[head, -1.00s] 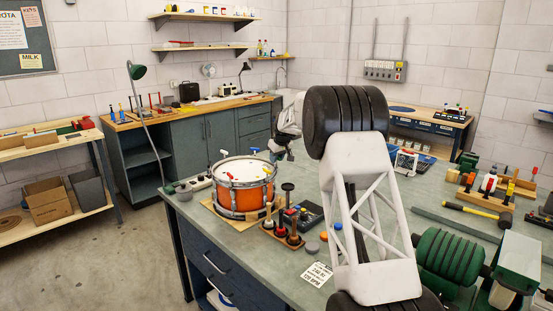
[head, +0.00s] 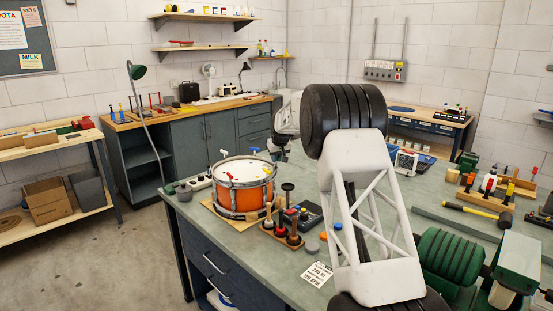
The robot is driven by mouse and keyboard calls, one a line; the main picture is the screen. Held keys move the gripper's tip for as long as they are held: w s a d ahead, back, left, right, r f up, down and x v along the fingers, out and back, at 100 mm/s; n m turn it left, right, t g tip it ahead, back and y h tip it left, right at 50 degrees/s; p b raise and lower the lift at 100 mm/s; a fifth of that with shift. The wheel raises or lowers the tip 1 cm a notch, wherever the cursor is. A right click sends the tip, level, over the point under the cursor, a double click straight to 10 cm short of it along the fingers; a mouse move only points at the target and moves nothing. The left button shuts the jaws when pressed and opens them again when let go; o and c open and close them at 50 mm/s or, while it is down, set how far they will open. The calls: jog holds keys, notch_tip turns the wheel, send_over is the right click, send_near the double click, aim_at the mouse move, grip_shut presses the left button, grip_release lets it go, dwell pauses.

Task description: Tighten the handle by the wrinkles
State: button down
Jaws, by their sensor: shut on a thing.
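The orange drum (head: 243,201) with a white head (head: 243,169) and metal hoops stands on a board on the bench. A white handle (head: 222,153) and a blue handle (head: 255,150) stand at its far rim, and a red one (head: 231,176) shows nearer the front. Wrinkles in the head are too fine to make out. My gripper (head: 278,154) is small and dark at the drum's far right rim, pointing down and shut. What it grips is hidden; it appears to be a handle at that rim.
A wooden rack of upright tools (head: 283,235) stands just right of the drum, with a dark device (head: 308,214) behind it. My large arm link covers the bench middle.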

jog(key=shift+m+t+h, duration=0.15)
jog(key=shift+m+h, duration=0.45)
jog(key=shift+m, duration=0.95)
jog(key=shift+m+t+h, duration=0.15)
jog(key=shift+m+h, duration=0.45)
jog(key=shift+m, duration=0.95)
jog(key=c, duration=1.2)
grip_release()
jog(key=shift+o, duration=0.2)
jog(key=shift+r, duration=0.1)
jog(key=v, duration=0.7)
jog(key=shift+r, duration=0.3)
jog(key=shift+s, duration=0.1)
